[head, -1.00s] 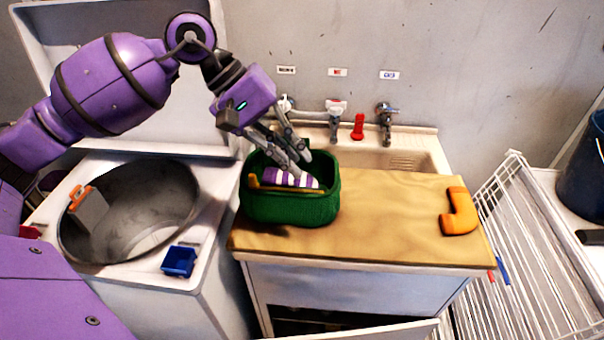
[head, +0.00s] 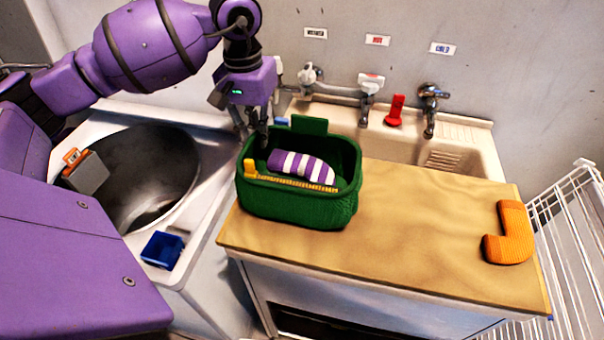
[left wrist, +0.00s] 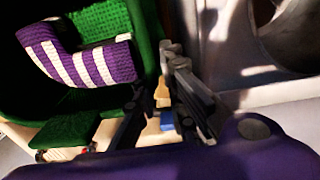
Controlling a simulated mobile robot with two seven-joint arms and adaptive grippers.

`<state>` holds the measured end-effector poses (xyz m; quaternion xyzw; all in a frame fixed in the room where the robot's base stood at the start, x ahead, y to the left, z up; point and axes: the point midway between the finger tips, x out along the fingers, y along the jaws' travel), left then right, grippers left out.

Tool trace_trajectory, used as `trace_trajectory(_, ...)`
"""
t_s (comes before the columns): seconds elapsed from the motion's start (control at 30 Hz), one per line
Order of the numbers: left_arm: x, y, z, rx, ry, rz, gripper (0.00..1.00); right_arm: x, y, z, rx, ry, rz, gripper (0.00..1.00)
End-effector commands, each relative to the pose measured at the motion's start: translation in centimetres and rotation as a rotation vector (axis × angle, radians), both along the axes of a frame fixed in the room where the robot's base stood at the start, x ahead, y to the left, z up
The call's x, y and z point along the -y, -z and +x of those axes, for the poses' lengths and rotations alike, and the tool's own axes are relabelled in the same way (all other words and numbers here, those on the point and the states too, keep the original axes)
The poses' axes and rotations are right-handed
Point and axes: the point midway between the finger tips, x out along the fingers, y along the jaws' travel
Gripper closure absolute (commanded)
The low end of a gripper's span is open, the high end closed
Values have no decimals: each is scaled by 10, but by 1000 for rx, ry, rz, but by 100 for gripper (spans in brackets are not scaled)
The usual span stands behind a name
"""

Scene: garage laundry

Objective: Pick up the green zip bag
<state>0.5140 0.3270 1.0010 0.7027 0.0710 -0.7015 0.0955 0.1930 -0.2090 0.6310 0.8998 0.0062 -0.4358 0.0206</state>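The green zip bag (head: 296,204) stands upright and open on the left end of the tan counter. It holds a purple-and-white striped item (head: 302,167); a yellow zip runs along its front rim. Bag and item also show at the left of the left wrist view, the bag (left wrist: 146,32) and the stripes (left wrist: 85,58). My left gripper (head: 253,139) points down at the bag's back left rim. Its fingertips (left wrist: 172,57) look close together beside the bag wall. I cannot tell whether they are shut or touch the wall. My right gripper is out of view.
The tan counter (head: 420,225) is clear to the bag's right, except for an orange elbow-shaped object (head: 509,234). Behind are a sink (head: 400,143) and taps (head: 430,108). An open washer drum (head: 150,180) and blue box (head: 162,250) are left. A white rack (head: 575,235) stands right.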

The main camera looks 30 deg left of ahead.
Motion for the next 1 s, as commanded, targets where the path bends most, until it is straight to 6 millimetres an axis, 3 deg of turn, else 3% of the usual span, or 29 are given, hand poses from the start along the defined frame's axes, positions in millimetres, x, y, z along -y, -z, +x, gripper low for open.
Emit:
trace_trajectory(0.2,5,27,-4,-1,0,-4,90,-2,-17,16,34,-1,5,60)
trace_trajectory(0.4,5,48,-3,1,1,-2,90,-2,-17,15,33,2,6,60)
trace_trajectory(0.6,5,49,-2,1,1,-2,90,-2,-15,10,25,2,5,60)
trace_trajectory(0.7,5,49,-2,1,1,-2,100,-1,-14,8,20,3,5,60)
trace_trajectory(1.0,5,48,-2,3,1,-2,100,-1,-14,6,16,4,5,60)
